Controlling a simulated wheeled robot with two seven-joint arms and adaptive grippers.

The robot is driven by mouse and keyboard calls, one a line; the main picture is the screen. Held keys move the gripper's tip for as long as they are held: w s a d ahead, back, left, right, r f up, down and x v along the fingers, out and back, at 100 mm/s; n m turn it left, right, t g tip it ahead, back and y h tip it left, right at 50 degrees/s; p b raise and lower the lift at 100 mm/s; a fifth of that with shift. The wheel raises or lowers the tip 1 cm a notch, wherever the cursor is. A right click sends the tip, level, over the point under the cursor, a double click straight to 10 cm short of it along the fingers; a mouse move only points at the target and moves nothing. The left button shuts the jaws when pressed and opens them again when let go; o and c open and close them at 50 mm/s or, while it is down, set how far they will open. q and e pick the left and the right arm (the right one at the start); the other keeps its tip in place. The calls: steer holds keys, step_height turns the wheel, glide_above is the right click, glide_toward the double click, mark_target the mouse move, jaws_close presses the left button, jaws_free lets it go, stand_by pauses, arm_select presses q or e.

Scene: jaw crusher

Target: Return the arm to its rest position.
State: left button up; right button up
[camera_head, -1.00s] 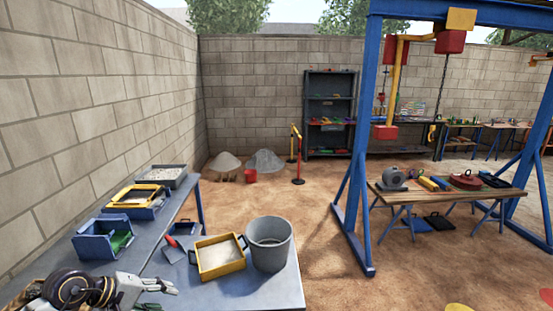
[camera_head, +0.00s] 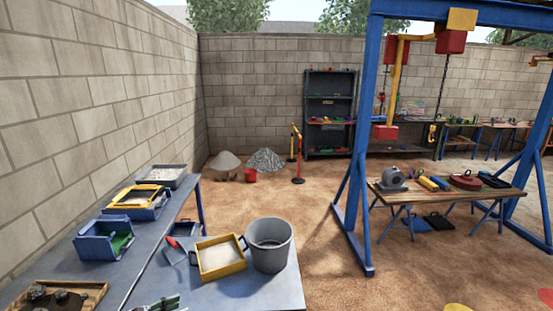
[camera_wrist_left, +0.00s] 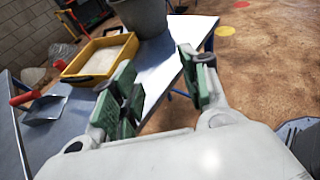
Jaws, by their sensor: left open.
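My left gripper (camera_wrist_left: 158,85) is open in the left wrist view, with green pads on two fingers set wide apart. Nothing is between the fingers. Bare grey table (camera_wrist_left: 168,50) and its edge show behind the gap. My right gripper is in neither view.
On the grey table are a yellow tray (camera_head: 221,268), a grey bucket (camera_head: 270,258), a red-handled scoop (camera_head: 174,256), a blue bin (camera_head: 103,250) and a wooden tray of rocks (camera_head: 98,291). A blue gantry (camera_head: 355,175) stands right. Dirt floor between is clear.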

arm_select(q)
steer(key=s+a+f+n+y+p, duration=0.1)
steer(key=s+a+f+n+y, duration=0.2)
steer(key=f+n, duration=0.7)
steer(key=s+f+n+y, duration=0.3)
steer(key=s+f+n, duration=0.3)
steer(key=f+n, duration=0.45)
steer(key=s+a+f+n+y+p, duration=0.1)
steer(key=s+a+f+n+y, duration=0.2)
steer(key=f+n, duration=0.7)
steer(key=s+d+f+n+g, duration=0.3)
steer(key=s+f, duration=0.3)
steer(key=s, duration=0.5)
steer(key=s+d+f+n+g+y+p, duration=0.1)
steer(key=s+d+f+n+g, duration=0.2)
steer(key=s+f, duration=0.4)
steer(key=s+d+f+n+g, duration=0.3)
steer(key=s+d+f+n, duration=0.2)
steer(key=s, duration=1.2)
steer(key=shift+f+n, duration=0.55)
steer(key=shift+f, duration=0.1)
steer(key=shift+d, duration=0.1)
